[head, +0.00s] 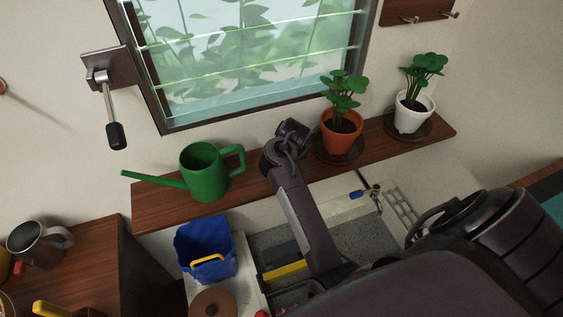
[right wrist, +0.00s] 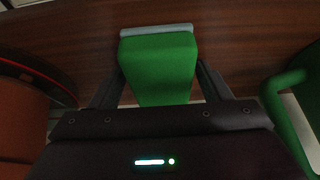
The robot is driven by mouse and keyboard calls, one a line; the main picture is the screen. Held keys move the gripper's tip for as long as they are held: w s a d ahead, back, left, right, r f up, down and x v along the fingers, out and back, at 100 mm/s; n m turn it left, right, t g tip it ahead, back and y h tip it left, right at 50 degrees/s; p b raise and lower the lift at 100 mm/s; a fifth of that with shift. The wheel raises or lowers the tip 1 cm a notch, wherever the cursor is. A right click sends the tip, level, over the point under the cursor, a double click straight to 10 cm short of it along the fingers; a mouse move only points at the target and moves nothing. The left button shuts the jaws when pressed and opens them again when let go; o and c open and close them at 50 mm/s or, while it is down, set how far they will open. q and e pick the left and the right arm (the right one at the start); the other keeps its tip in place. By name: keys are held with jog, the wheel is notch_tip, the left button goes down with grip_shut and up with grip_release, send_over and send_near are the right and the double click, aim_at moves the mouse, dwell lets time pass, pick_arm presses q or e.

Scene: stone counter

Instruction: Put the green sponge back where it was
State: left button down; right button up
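The green sponge (right wrist: 157,72), with a pale grey layer along its far edge, sits between the two fingers of my right gripper (right wrist: 158,88) in the right wrist view. Both fingers lie against its sides, so the gripper is shut on it. In the head view my right gripper (head: 288,142) is over the wooden shelf (head: 258,183) below the window, between the green watering can and the orange pot. The sponge is hidden behind the gripper there. I cannot tell whether the sponge touches the shelf. My left gripper is not in view.
The green watering can (head: 205,172) stands left of the gripper. The orange pot (head: 341,132) stands close on its right, with a white pot (head: 413,112) farther right. Below are a blue bucket (head: 204,248) and a sink (head: 270,245).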

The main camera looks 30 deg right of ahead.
jog(key=shift+o, duration=0.5)
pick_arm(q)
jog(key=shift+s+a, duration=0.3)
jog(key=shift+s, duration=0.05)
pick_arm(e)
jog(key=shift+r, duration=0.15)
jog(key=p+v, duration=0.8)
jog(key=shift+w+p, duration=0.1)
jog(key=shift+p, duration=0.3)
jog(key=b+v, duration=0.1)
jog(key=v, duration=0.2)
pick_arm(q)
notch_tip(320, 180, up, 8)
pick_arm(e)
jog(key=shift+s+a+r, duration=0.1)
jog(key=shift+s+r, duration=0.25)
jog(key=shift+r, duration=0.05)
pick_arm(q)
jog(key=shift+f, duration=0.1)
